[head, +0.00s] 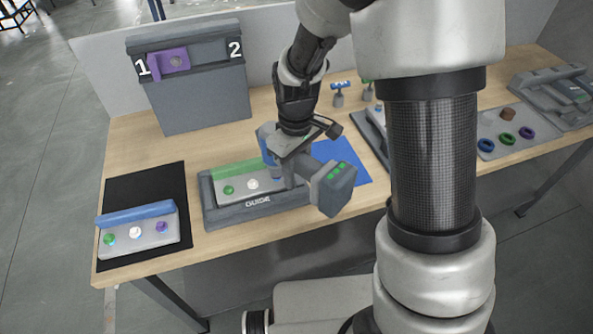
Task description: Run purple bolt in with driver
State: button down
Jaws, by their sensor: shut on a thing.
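My gripper (284,158) is shut on the driver (333,188), a grey and blue tool with a dark grey block end bearing green marks. The driver is over the right end of the grey tray marked GUIDE (222,214). A plate with a green bar lies in the tray, showing a green bolt (229,190) and a white bolt (253,184). The driver and gripper cover the plate's right end, so any purple bolt there is hidden. I cannot tell whether the driver tip touches one. A second plate with a blue bar (140,240) shows a green, a white and a purple bolt (161,227).
The blue-bar plate lies on a black mat (150,185) at the left. A grey box (203,108) marked 1 and 2, with a purple slider (171,62), stands behind. A blue mat (342,157) lies right of the tray. A ring tray (513,119) is far right.

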jog(key=shift+f+b, duration=0.85)
jog(key=shift+b, duration=0.05)
dwell(4.4)
jog(key=shift+r+p, duration=1.9)
jog(key=shift+r, duration=0.65)
jog(key=shift+r+p, duration=1.4)
jog(key=shift+r, duration=0.55)
